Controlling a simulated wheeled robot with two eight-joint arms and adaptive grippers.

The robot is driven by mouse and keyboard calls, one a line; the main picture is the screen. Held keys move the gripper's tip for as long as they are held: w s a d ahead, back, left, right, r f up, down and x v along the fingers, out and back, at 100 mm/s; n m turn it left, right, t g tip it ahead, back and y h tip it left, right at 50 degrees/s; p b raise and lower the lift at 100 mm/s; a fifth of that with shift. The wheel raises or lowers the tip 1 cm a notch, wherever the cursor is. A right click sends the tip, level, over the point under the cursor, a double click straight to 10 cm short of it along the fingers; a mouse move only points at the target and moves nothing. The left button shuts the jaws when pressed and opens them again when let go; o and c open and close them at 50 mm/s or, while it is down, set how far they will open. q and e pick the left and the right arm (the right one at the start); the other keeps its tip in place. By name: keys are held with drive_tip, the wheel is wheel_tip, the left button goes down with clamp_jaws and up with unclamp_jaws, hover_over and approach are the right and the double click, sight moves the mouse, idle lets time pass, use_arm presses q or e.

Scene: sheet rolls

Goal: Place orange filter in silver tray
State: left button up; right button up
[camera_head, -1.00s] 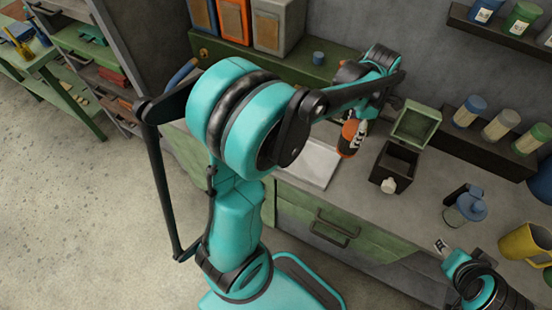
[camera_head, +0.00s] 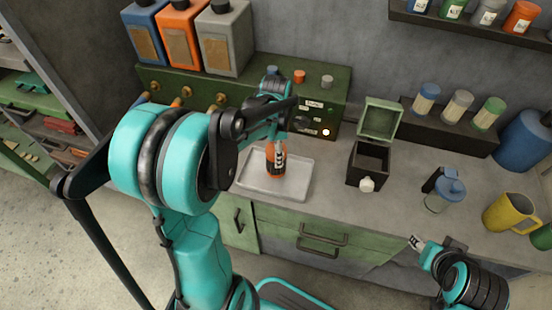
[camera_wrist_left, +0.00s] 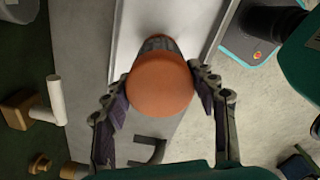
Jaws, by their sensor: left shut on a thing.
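The orange filter (camera_head: 269,160) is upright, with its lower end over the silver tray (camera_head: 295,192) on the counter. I cannot tell whether it touches the tray. My left gripper (camera_head: 278,148) comes from above and is shut on the filter; its fingers hide part of it. In the left wrist view, the round orange end of the filter (camera_wrist_left: 160,84) sits between the two fingers of my left gripper (camera_wrist_left: 163,98), with the tray (camera_wrist_left: 135,30) beyond. My right gripper (camera_head: 416,243) is low at the right, near the counter's front edge; its jaw opening is unclear.
An open dark box (camera_head: 368,165) with a green lid stands right of the tray. A blue-lidded jar (camera_head: 448,190) and yellow mug (camera_head: 512,212) stand farther right. A green panel (camera_head: 325,115) with knobs is behind the tray.

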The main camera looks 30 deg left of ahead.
use_arm(q)
drive_tip(key=shift+f+b, duration=0.5)
drive_tip(key=shift+f, duration=0.95)
drive_tip(key=shift+f, duration=0.1)
drive_tip(key=o, duration=1.4)
